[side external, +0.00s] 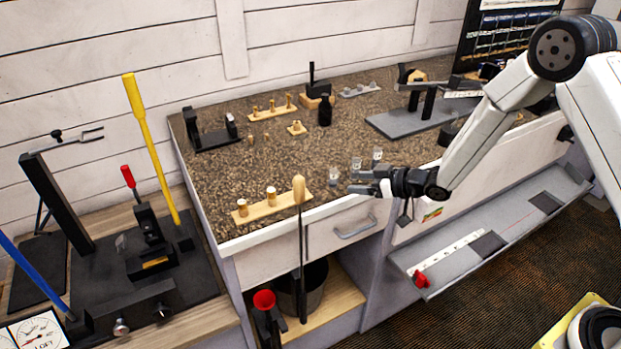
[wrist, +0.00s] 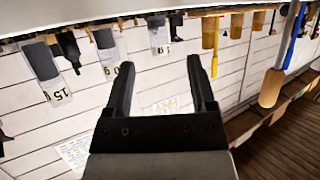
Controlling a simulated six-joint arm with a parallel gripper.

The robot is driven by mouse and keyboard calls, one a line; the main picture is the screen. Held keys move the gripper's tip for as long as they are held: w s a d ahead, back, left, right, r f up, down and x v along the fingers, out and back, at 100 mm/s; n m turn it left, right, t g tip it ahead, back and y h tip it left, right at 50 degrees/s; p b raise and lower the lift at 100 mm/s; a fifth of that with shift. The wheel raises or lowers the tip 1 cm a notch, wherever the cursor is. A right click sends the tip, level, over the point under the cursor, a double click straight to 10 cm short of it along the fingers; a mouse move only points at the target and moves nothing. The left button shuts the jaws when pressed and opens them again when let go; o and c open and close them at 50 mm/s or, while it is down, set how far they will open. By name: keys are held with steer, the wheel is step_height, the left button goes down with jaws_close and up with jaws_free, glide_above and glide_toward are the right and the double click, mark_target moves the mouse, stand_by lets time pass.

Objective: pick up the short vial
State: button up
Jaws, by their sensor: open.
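Three small clear vials with dark contents and number labels stand in a row on the speckled counter. In the side view they are a front-left vial (side external: 334,176), a middle vial (side external: 356,164) and a back-right vial (side external: 377,156). The wrist view is upside down and shows a left vial marked 15 (wrist: 45,68), a middle vial (wrist: 115,52) and a smaller-looking right vial (wrist: 159,36). I cannot tell for certain which is the short one. My gripper (side external: 357,182) is open and empty, low at the counter's front edge beside the vials; its fingers (wrist: 160,62) also show in the wrist view.
A wooden block with pegs (side external: 270,207) and an upright wood-topped rod (side external: 299,190) stand left of my gripper. A grey plate with black posts (side external: 400,122) lies at the back right. The counter's middle (side external: 270,165) is mostly clear.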

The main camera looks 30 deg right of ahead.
mark_target(336, 187)
steer(key=shift+x, duration=1.1)
steer(key=shift+f, duration=0.1)
steer(key=shift+x, duration=2.55)
steer(key=shift+d, duration=0.1)
jaws_close()
